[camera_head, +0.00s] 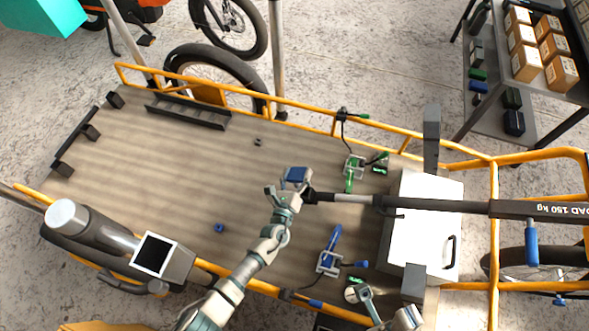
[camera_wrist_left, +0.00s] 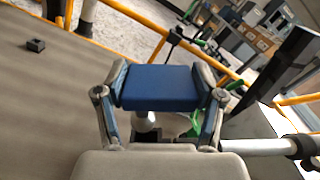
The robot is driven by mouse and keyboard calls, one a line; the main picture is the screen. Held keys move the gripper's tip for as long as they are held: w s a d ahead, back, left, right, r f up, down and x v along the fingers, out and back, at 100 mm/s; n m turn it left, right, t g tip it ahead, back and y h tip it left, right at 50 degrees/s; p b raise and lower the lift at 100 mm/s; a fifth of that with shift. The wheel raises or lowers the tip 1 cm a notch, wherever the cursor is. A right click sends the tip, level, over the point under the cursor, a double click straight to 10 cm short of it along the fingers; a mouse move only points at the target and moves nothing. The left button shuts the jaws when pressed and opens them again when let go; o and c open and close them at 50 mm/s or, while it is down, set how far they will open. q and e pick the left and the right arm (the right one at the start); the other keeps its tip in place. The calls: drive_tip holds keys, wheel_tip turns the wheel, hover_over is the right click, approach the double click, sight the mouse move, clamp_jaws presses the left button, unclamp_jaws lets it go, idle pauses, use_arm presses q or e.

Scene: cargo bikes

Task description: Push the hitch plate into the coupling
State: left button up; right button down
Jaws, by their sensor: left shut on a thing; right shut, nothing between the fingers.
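My left gripper (camera_head: 285,190) is shut on a blue block (camera_head: 296,175) above the middle of the cargo deck. In the left wrist view the blue block (camera_wrist_left: 160,88) fills the space between the two fingers, with a pale round stem under it. I cannot tell if this block is the hitch plate. A dark fitting (camera_head: 313,196), possibly the coupling, ends the silver and black bar (camera_head: 430,204) right beside my left gripper. How they touch is hidden.
A white box (camera_head: 422,240) stands on the deck's right end. A green-handled clamp (camera_head: 352,172) and a blue-handled clamp (camera_head: 330,255) sit left of it. Yellow rails (camera_head: 300,123) edge the deck (camera_head: 160,180). The deck's left half is mostly clear.

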use_arm(q)
drive_tip(key=shift+s+d+f+b, duration=0.1)
drive_tip(key=shift+d+f+b, duration=0.2)
drive_tip(key=shift+f, duration=0.4)
drive_tip(key=shift+r, duration=0.15)
drive_tip(key=shift+s+d+r, duration=0.1)
drive_tip(key=shift+d, duration=0.05)
idle(0.4)
drive_tip(key=shift+s+d+f, duration=0.1)
drive_tip(key=shift+d+f, duration=0.2)
drive_tip(key=shift+f, duration=0.4)
drive_tip(key=shift+s+d+f, duration=0.1)
drive_tip(key=shift+d+f, duration=0.15)
drive_tip(key=shift+f, duration=0.45)
drive_tip(key=shift+s+d+f, duration=0.1)
drive_tip(key=shift+d+f, duration=0.3)
drive_tip(key=shift+f, duration=0.25)
drive_tip(key=shift+d+f, duration=0.1)
drive_tip(key=shift+f, duration=0.15)
drive_tip(key=o, duration=1.3)
